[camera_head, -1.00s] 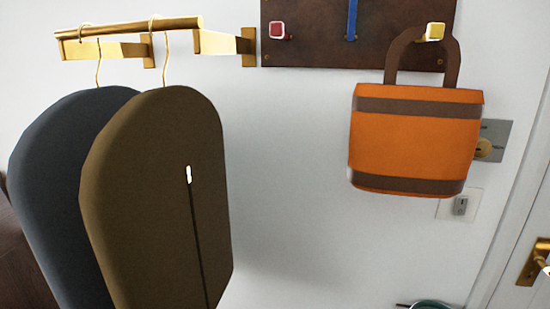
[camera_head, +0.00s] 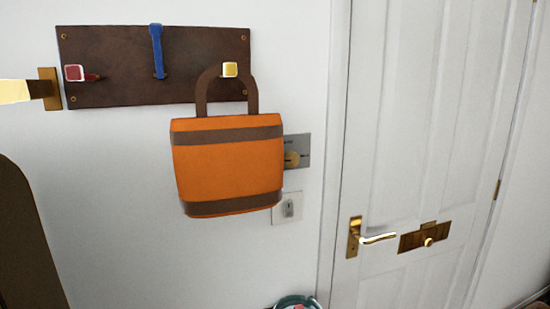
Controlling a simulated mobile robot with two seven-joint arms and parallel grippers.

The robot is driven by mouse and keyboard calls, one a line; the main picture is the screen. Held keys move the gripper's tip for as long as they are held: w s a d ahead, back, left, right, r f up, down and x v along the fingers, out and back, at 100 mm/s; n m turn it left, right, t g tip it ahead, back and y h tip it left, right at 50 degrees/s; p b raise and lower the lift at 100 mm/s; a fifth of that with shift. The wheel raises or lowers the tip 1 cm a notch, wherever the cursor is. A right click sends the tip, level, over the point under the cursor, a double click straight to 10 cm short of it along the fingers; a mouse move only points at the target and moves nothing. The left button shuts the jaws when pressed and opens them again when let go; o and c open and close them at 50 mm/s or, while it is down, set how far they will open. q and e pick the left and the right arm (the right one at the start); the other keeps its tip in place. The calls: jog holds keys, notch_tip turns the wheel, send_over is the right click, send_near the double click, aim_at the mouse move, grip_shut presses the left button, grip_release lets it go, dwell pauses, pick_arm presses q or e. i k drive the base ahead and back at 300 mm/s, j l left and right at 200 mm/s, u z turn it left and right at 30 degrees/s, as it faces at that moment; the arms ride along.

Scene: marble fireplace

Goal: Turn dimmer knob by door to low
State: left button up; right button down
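The brass dimmer knob (camera_head: 291,159) sits on a grey metal plate (camera_head: 304,149) on the white wall, left of the door. An orange bag (camera_head: 228,167) with brown bands hangs in front of the plate's left part and overlaps it in this view. The knob shows just right of the bag's edge. Small markings on the plate are too small to read. The white door (camera_head: 420,130) stands shut at the right, with a brass lever handle (camera_head: 376,239). Neither of my grippers is in view.
The bag hangs from the yellow peg (camera_head: 230,69) of a dark board (camera_head: 115,60), which also has a red peg (camera_head: 75,73) and a blue strap (camera_head: 157,50). A white switch plate (camera_head: 287,208) is below the knob. A garment bag (camera_head: 25,245) hangs at left; a teal bowl-like thing (camera_head: 298,302) is below.

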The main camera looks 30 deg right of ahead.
aim_at(291, 159)
jog(key=z, duration=1.05)
